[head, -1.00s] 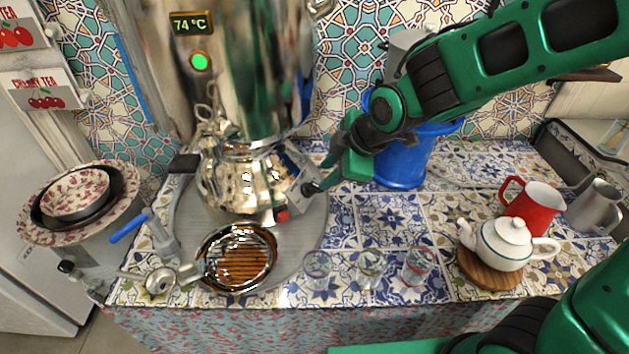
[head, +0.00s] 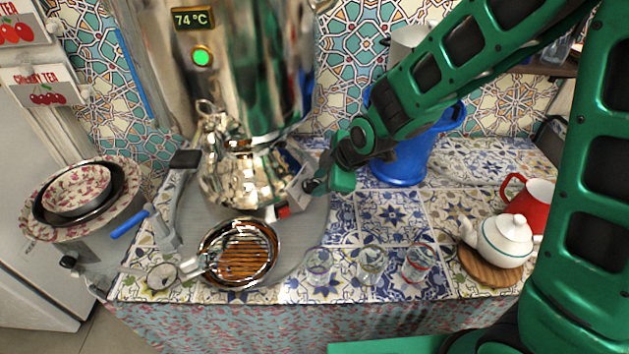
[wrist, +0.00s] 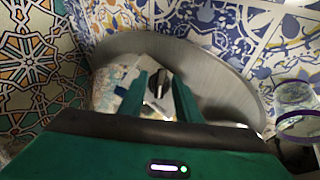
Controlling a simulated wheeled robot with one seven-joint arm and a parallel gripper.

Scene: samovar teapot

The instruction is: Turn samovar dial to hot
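The shiny samovar (head: 228,70) stands at the back left; its display (head: 193,18) reads 74 °C above a lit green light (head: 202,57). A small pale control panel (head: 299,187) with a red mark sits low on its right side. The black dial (head: 313,186) is on this panel, partly hidden by my gripper in the head view. In the wrist view the dial (wrist: 162,80) shows between the two green fingers of my gripper (wrist: 160,92). The fingers are apart, one on each side of the dial, with visible gaps. The dial's setting cannot be read.
Small glasses (head: 370,263) line the front edge. A blue bucket (head: 405,160) is behind my arm. A white teapot (head: 503,240) stands right.

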